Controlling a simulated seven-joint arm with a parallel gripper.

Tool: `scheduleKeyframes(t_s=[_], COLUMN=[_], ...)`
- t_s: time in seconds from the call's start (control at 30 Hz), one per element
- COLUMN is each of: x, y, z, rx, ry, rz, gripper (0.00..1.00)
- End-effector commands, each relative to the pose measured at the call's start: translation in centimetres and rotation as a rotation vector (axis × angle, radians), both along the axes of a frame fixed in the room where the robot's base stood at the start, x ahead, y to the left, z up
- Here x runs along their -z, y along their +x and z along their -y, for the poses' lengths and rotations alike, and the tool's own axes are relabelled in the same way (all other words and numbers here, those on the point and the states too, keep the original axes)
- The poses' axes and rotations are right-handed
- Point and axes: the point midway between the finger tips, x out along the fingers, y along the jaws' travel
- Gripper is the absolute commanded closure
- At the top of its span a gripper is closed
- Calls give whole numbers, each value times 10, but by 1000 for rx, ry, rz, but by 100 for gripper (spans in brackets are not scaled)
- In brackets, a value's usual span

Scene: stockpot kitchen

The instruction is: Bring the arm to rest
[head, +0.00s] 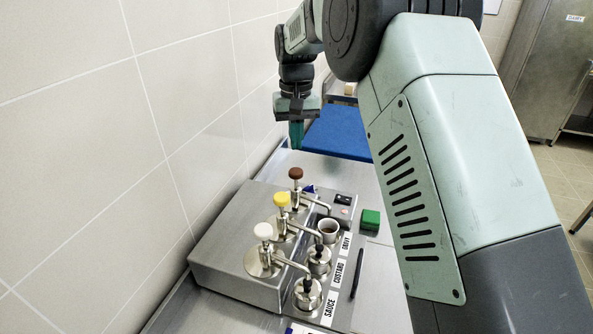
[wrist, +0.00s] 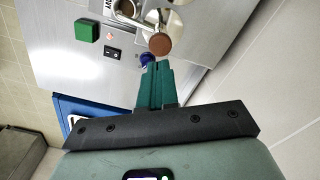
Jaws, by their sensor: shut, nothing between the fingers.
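My gripper (head: 296,136) is above the far end of a steel pump dispenser (head: 225,242), beside the tiled wall. Its green fingers are together and empty, pointing down. In the wrist view the shut fingers (wrist: 157,72) lie close in the picture to the brown pump knob (wrist: 159,44) and a small blue object (wrist: 146,60); I cannot tell whether they touch anything. My upper arm links hide much of the right side in the head view.
The dispenser has white (head: 263,231), yellow (head: 282,200) and brown (head: 295,174) pump knobs. A cup (head: 329,229) stands under a spout. A green block (head: 370,219) and a black pen-like object (head: 357,273) lie to its right. A blue surface (head: 338,131) lies beyond.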

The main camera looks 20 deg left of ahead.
Motion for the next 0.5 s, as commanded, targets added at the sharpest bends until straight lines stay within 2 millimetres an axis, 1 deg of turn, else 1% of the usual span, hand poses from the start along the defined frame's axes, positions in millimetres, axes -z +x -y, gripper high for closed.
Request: scheduleKeyframes(t_s=[0.23,0.3,0.37,0.47,0.5], x=[0,-4,-13,-42,-57], y=[0,0,-1,-5,-9], z=[0,3,9,33,47], rx=[0,3,11,37,52], ry=[0,2,6,18,24], rz=[0,3,14,41,58], gripper=[100,100,100,100,100])
